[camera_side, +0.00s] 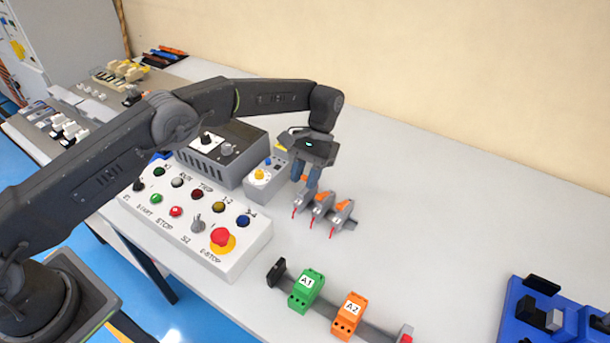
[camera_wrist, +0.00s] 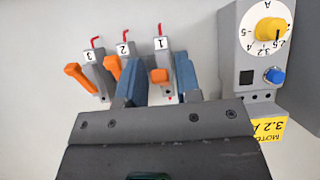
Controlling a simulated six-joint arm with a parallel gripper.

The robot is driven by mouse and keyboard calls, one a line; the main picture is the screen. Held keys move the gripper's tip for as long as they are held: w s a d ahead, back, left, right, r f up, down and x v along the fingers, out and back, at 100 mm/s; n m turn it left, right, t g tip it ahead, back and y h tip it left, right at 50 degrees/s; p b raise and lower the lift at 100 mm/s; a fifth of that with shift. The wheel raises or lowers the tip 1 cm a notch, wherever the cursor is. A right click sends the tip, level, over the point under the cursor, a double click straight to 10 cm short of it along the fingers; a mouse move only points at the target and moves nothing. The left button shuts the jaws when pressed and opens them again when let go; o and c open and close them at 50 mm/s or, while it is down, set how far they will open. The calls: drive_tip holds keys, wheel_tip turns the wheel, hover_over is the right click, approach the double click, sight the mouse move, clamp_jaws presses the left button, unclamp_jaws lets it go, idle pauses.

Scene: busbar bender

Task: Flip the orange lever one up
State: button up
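Three grey switches with orange levers stand in a row, labelled 3, 2 and 1 from left to right in the wrist view. Orange lever one (camera_wrist: 160,76) is on the rightmost switch there and looks foreshortened.
A grey unit with a yellow dial (camera_wrist: 269,29) and blue button stands right of switch one in the wrist view. The push-button panel (camera_side: 170,222) lies to the left in the side view. A rail with green A1 (camera_side: 306,290) and orange A2 (camera_side: 349,316) blocks lies in front.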

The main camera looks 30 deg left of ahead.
drive_tip(key=shift+o, duration=0.9)
wheel_tip(320, 180, up, 4)
drive_tip(key=shift+r, duration=0.2)
drive_tip(key=s+a+r, duration=0.2)
drive_tip(key=a+r, duration=0.4)
drive_tip(key=a, duration=0.5)
drive_tip(key=shift+a+r, duration=0.25)
drive_tip(key=shift+r, duration=0.05)
drive_tip(key=shift+s, duration=0.1)
drive_tip(key=t, duration=0.6)
hover_over(304, 176)
wheel_tip(304, 176, down, 13)
drive_tip(key=shift+r, duration=0.1)
drive_tip(key=shift+c, duration=0.3)
clamp_jaws()
